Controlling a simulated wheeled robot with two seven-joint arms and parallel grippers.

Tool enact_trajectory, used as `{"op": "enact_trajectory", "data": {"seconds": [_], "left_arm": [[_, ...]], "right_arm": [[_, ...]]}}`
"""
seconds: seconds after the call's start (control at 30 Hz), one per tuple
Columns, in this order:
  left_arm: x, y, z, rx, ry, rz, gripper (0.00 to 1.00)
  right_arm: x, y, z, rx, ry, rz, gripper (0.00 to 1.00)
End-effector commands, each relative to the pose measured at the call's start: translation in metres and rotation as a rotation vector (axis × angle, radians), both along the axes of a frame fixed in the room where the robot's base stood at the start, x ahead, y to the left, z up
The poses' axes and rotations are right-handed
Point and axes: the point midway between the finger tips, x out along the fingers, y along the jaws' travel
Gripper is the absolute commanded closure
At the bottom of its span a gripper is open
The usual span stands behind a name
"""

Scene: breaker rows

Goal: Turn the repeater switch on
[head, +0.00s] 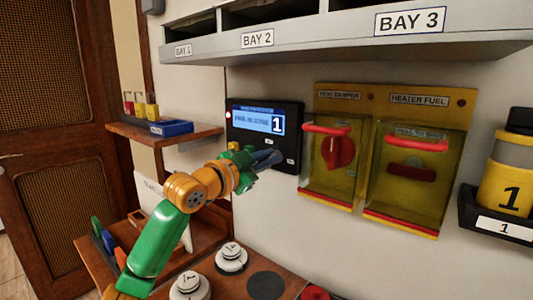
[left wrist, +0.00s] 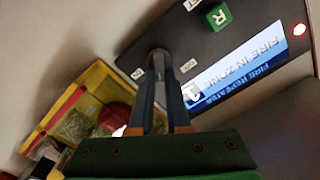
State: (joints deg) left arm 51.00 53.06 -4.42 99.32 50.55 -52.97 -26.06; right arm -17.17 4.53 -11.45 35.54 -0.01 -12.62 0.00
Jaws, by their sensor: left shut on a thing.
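The fire repeater panel (head: 238,112) is a dark box on the wall with a lit blue display (head: 256,122) and a large "1". It fills the upper right of the left wrist view (left wrist: 225,60), where the display reads "FIRE IN ZONE". My left gripper (head: 270,157) reaches the panel's lower part. In the left wrist view its two fingers (left wrist: 160,85) are closed around the repeater switch (left wrist: 158,58), a grey round-ended knob between two small white labels. The fingers hide much of the switch, so I cannot tell its setting. My right gripper is not in view.
Yellow covered boxes (head: 360,100) with red handles are close on the right. A wooden shelf (head: 190,140) with a blue box (head: 172,128) is left. A grey bay shelf (head: 320,40) overhangs the panel.

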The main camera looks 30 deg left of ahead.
Motion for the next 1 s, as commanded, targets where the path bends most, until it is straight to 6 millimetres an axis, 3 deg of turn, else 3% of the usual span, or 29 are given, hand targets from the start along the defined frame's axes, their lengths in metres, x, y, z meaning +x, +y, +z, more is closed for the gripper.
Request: {"op": "enact_trajectory", "data": {"seconds": [0.6, 1.0], "left_arm": [[-0.001, -0.004, -0.001, 0.578, -0.044, 0.000, 1.00], [-0.001, -0.005, -0.006, 0.855, -0.067, -0.001, 1.00]], "right_arm": [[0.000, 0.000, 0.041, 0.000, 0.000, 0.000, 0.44], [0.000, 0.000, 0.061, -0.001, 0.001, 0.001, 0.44]]}}
